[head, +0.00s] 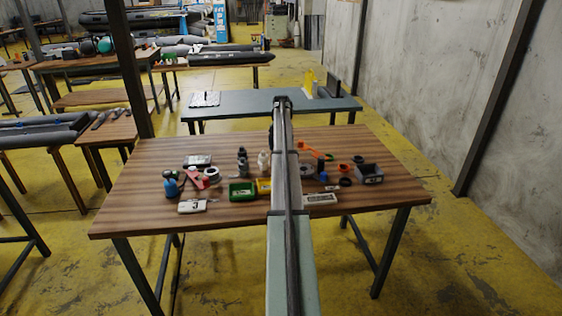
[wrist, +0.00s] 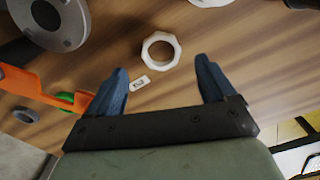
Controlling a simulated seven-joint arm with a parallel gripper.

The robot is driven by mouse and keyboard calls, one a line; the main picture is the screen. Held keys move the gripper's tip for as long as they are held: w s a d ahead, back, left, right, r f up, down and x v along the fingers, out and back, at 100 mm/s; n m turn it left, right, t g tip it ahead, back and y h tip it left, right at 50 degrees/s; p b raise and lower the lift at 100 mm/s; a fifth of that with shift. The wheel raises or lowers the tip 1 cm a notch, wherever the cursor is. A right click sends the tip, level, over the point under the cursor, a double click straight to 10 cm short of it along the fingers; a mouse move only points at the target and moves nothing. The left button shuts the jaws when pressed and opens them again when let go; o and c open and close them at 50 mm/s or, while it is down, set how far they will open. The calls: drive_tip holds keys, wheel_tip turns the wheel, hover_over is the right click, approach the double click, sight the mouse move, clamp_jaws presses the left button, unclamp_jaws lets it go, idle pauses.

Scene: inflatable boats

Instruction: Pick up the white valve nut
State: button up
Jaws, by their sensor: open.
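The white valve nut (wrist: 147,51) lies flat on the wooden table in the wrist view, a ring with a faceted outer edge. My gripper (wrist: 162,76) is open, its two blue fingers apart. In the picture the nut appears just beyond the fingertips, between their lines, with nothing between the fingers but bare table and a small white tag (wrist: 139,83) near the left finger. In the head view my arm runs up the middle and hides part of the table, and I cannot make out the nut there.
In the wrist view, an orange tool (wrist: 35,90) lies left of the gripper and a grey flanged part (wrist: 50,22) is at upper left.

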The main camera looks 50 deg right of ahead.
drive_tip(key=shift+w+f, duration=0.1)
drive_tip(key=shift+f, duration=2.55)
drive_tip(key=c, duration=1.1)
drive_tip(key=shift+r, duration=0.1)
wheel_tip(320, 180, up, 9)
drive_tip(key=s+a+r, duration=0.1)
drive_tip(key=s, duration=0.6)
drive_tip(key=s+a+r, duration=0.1)
drive_tip(key=s+r, duration=0.1)
drive_tip(key=s, duration=0.5)
drive_tip(key=shift+a+r, duration=0.25)
drive_tip(key=shift+a, duration=0.15)
